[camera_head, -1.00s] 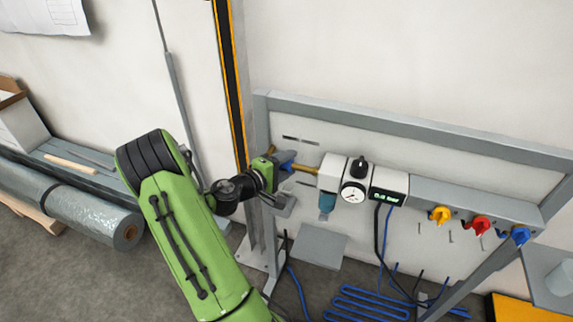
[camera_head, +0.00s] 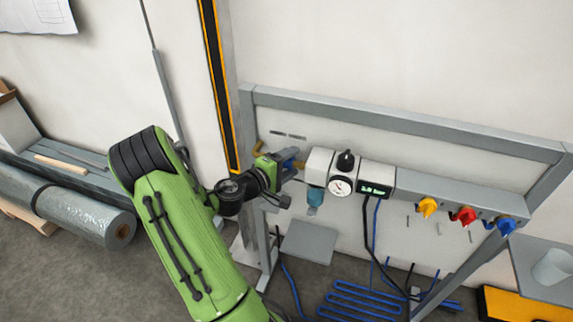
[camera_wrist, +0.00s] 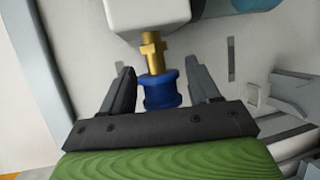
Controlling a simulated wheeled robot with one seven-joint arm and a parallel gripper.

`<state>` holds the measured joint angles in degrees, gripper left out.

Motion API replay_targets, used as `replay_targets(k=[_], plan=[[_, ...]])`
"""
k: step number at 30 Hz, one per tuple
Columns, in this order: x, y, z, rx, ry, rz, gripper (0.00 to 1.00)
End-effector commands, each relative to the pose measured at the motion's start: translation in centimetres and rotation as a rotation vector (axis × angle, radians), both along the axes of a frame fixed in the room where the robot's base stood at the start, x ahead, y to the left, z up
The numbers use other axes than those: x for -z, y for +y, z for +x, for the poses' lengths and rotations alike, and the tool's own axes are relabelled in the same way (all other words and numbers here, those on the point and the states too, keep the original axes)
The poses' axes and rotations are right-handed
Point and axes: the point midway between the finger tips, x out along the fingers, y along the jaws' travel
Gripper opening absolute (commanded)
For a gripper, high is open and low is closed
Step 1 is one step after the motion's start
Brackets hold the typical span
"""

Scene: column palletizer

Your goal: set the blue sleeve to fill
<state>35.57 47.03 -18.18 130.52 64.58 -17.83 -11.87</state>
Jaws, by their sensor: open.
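The blue sleeve (camera_wrist: 160,90) sits on a brass fitting (camera_wrist: 153,52) below a white housing in the wrist view. My gripper (camera_wrist: 165,78) is open, with one dark finger on each side of the sleeve. A small gap shows beside the sleeve on both sides, so the fingers look apart from it. In the head view my gripper (camera_head: 298,165) is at the left end of the white regulator unit (camera_head: 318,166). There the gripper mostly hides the sleeve, and I cannot read its setting.
A round gauge (camera_head: 340,187) and a lit display (camera_head: 376,190) are on the unit. Yellow (camera_head: 427,207), red (camera_head: 463,215) and blue (camera_head: 499,225) knobs line the rail to the right. Blue hose (camera_head: 362,300) lies on the floor. A grey frame (camera_head: 400,122) surrounds the panel.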

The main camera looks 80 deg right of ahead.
Motion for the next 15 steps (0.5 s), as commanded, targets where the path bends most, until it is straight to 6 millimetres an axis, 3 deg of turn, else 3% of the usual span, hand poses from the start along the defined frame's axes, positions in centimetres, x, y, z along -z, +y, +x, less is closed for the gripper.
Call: replay_targets(k=[5,15], plan=[[-0.5,2.2,1.4,-0.008,0.002,0.002,0.61],[-2.4,10.4,5.8,-0.008,0.001,0.001,0.61]])
